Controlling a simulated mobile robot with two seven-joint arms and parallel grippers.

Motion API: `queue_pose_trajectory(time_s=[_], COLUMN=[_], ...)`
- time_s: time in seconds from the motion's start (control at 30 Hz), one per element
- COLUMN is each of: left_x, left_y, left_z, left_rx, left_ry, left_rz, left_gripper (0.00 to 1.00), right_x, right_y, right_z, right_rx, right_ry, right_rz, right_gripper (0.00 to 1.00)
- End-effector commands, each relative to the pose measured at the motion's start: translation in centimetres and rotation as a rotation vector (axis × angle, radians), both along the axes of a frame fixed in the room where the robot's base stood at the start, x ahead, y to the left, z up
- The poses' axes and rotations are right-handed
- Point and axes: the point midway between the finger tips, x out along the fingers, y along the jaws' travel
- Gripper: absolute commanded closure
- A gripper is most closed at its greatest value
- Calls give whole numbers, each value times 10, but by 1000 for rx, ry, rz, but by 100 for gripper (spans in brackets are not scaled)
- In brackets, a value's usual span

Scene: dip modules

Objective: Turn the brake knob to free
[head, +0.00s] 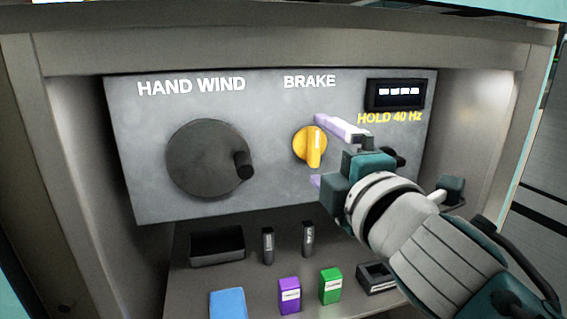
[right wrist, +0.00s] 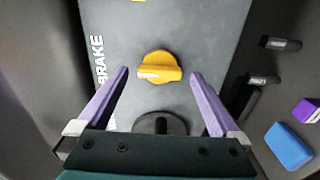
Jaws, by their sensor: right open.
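The yellow brake knob (head: 311,147) is on the grey panel (head: 290,200) under the word BRAKE. Its raised grip stands upright, roughly vertical, in the head view. My right gripper (head: 317,150) is open, with its purple fingers at the panel near the knob. In the right wrist view the knob (right wrist: 159,67) shows ahead of and between the two spread fingers (right wrist: 160,80), with a gap on each side. No contact with the knob shows. My left gripper is not in view.
A black hand wind wheel (head: 208,158) with a handle is left of the knob. A small display (head: 395,94) sits at upper right above yellow "HOLD 40 Hz" text. A dark knob is partly hidden behind my right gripper. Purple (head: 289,295), green (head: 330,286) and blue (head: 228,304) blocks stand below.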

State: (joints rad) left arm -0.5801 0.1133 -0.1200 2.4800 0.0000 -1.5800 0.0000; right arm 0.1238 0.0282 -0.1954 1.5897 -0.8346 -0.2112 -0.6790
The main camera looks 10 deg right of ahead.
Motion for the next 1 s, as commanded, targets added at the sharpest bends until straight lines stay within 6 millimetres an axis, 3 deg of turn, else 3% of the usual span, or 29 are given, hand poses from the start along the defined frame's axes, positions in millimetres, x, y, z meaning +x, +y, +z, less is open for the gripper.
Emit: queue_pose_trajectory(time_s=[0.2,0.4,0.87,1.0], left_x=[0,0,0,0], left_y=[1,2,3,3], left_z=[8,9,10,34], left_rx=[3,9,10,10], left_ry=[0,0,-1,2], left_rz=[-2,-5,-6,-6], left_gripper=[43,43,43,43], right_x=[-43,-71,-81,-86], right_y=[-1,-2,-3,-16], right_z=[0,-1,1,18], right_rx=[1,1,2,83], right_ry=[3,3,1,50], right_rz=[0,0,-1,-55], right_gripper=[0,0,0,0])
